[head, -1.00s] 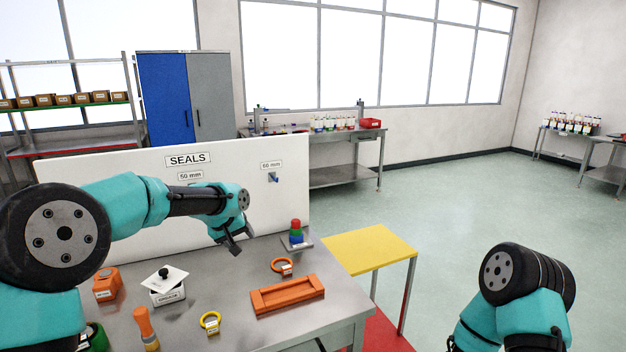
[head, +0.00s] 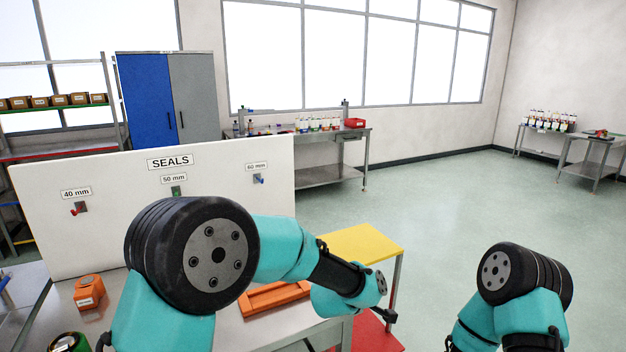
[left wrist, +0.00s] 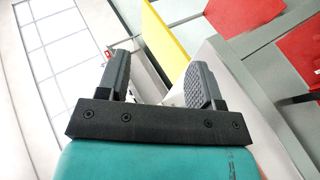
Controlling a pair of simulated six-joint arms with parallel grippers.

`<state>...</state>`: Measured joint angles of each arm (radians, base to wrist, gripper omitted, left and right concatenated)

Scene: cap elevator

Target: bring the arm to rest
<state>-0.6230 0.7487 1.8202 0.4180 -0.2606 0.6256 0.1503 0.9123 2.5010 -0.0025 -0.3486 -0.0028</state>
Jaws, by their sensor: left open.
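My left arm reaches across the bench (head: 230,332) from the left in the head view. Its gripper (head: 388,317) is near the bench's right end, close to the yellow table, partly hidden behind the wrist. In the left wrist view the two fingers of my left gripper (left wrist: 160,85) stand wide apart with nothing between them. My right arm shows at the lower right of the head view, but its gripper is out of the picture.
A seals board (head: 225,205) with labelled hooks stands behind the bench.

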